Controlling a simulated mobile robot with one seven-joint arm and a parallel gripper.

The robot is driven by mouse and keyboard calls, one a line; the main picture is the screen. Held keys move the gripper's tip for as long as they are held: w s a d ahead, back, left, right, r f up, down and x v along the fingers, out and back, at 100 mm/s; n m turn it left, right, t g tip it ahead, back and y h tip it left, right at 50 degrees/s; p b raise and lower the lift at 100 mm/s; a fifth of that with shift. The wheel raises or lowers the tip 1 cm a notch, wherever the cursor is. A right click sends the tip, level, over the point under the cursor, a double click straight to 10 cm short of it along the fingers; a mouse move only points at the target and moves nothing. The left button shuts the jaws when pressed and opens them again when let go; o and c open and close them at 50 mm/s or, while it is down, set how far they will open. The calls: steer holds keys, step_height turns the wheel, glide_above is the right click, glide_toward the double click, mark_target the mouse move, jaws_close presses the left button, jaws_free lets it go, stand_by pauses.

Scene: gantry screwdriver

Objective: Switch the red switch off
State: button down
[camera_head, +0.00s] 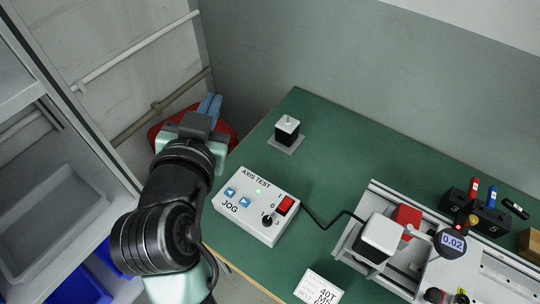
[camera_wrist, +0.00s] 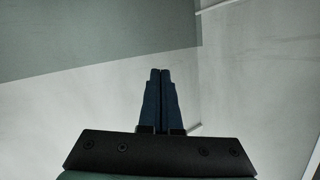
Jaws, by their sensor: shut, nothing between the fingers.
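The red switch (camera_head: 286,204) sits at the upper right of the white control box (camera_head: 248,222) marked AXIS TEST and JOG, on the green table, in the head view. I cannot tell the rocker's tilt clearly. A green light (camera_head: 258,191) glows on the box. Blue arrow buttons and a black toggle knob (camera_head: 268,219) are also on it. My gripper (camera_head: 210,106) is shut and empty, off the table's left edge, up and left of the box and apart from it. The wrist view shows its two blue fingers (camera_wrist: 161,100) together, facing the bare wall.
A small black and white block (camera_head: 287,129) stands behind the box on the table. A gantry rig (camera_head: 381,238) with a 0.02 dial (camera_head: 451,242) fills the right. A black cable runs from box to rig. A white card (camera_head: 318,289) lies in front. Shelves with bins are left.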

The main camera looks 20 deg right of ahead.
steer(key=s+d+f+m+g+h, duration=0.1)
steer(key=s+f+g, duration=0.1)
steer(key=f, duration=0.4)
steer(key=s+d+f+m+g+h+b, duration=0.1)
steer(key=s+d+f+g, duration=0.1)
steer(key=s+f, duration=0.3)
steer(key=s+d+f+m+g+h, duration=0.1)
steer(key=s+f+g+h, duration=0.1)
steer(key=f, duration=0.7)
steer(key=shift+s+d+f+m+g+b, duration=0.15)
steer(key=shift+s+d+m+g+b, duration=0.3)
steer(key=shift+s, duration=0.6)
steer(key=shift+a, duration=0.1)
glide_above(286, 208)
step_height(286, 208, down, 5)
steer(key=shift+f, duration=0.2)
steer(key=shift+s+a+f, duration=0.15)
steer(key=shift+a+f, duration=0.1)
steer(key=shift+f, duration=0.4)
steer(key=shift+s+a+f, duration=0.15)
steer(key=shift+a+f, duration=0.1)
steer(key=shift+f, duration=0.35)
steer(key=shift+s+a+f, duration=0.1)
steer(key=shift+a+f, duration=0.05)
steer(key=shift+f, duration=0.45)
